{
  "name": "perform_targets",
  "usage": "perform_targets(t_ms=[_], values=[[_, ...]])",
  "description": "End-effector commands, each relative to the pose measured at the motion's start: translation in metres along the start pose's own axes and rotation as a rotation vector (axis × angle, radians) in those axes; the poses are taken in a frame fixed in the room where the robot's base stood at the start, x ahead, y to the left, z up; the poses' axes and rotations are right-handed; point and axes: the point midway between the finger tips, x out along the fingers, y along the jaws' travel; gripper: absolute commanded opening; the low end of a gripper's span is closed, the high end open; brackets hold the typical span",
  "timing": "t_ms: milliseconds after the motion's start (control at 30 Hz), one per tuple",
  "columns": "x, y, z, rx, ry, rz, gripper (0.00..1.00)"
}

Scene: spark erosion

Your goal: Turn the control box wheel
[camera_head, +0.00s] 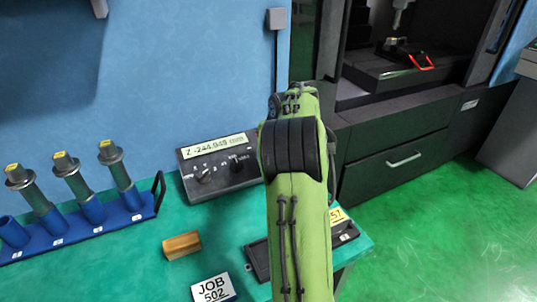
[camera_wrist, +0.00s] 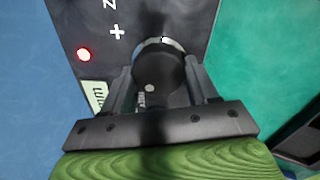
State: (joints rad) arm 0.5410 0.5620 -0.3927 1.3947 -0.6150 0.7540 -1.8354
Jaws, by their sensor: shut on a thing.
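In the wrist view, the dark control box panel (camera_wrist: 68,22) carries a "+" and a letter mark, a red lamp (camera_wrist: 83,55) and a pale label (camera_wrist: 95,95). A round dark wheel (camera_wrist: 160,72) with a bright rim spot at its top sits between the two fingers of my gripper (camera_wrist: 159,80). The fingers are shut on the wheel, one at each side. In the head view, my green arm (camera_head: 298,215) hides my gripper and the wheel.
A grey box with a "Z -244.949 mm" display (camera_head: 212,146) and knobs stands left of my arm. A blue rack (camera_head: 90,232) holds several tool holders.

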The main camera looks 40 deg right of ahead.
Motion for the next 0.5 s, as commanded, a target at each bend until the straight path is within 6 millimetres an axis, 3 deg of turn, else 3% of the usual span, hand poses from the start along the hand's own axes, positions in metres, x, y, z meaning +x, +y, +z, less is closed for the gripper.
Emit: perform_targets(t_ms=[500], values=[[-0.0003,0.0001,0.0003,-0.032,0.0,0.0,0.28]])
